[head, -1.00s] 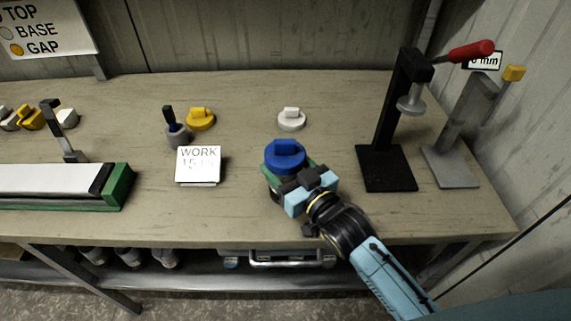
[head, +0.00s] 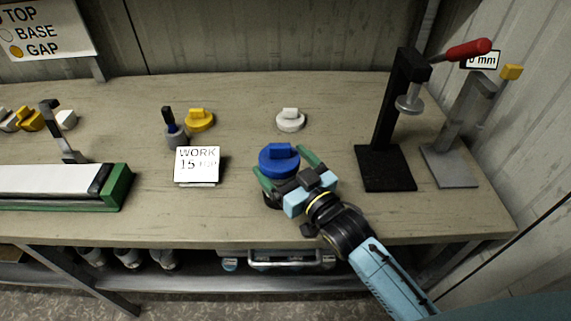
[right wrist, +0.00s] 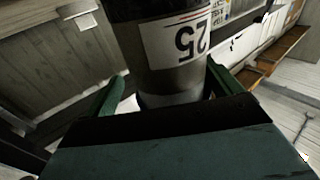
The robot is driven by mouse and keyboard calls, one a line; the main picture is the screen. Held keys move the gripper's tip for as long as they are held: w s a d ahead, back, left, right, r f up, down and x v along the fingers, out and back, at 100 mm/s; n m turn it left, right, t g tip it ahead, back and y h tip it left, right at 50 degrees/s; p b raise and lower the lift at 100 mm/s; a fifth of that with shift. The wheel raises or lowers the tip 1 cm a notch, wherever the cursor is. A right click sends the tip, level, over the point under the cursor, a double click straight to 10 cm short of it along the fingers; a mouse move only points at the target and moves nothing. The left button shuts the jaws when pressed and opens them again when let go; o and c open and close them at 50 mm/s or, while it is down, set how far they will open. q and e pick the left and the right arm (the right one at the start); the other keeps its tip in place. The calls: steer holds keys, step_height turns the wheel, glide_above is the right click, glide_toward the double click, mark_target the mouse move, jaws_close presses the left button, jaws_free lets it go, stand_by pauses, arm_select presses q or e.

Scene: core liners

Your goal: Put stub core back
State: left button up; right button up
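A short, dark core liner with a blue cap (head: 279,160) stands upright on the workbench, near its front edge. In the right wrist view its grey tube (right wrist: 178,75) carries a white label with an upside-down "25". My right gripper (head: 287,172) is open, with its green fingers spread on either side of the liner. In the right wrist view gaps show between the fingers and the tube. The liner's foot is mostly hidden by the gripper. My left gripper is not in view.
A black press stand (head: 386,167) and grey stand (head: 449,167) are at right.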

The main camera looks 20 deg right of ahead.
steer(key=shift+s+f, duration=0.2)
steer(key=shift+f, duration=0.4)
steer(key=shift+s+f, duration=0.15)
steer(key=shift+f, duration=0.4)
steer(key=shift+s+f, duration=0.1)
steer(key=shift+s, duration=0.1)
steer(key=v, duration=0.4)
steer(key=r+v, duration=0.1)
steer(key=v, duration=0.3)
steer(key=r+v, duration=0.1)
steer(key=v, duration=0.3)
steer(key=shift+s+d+r+p, duration=0.15)
steer(key=shift+d+p, duration=0.05)
steer(key=shift+p, duration=0.1)
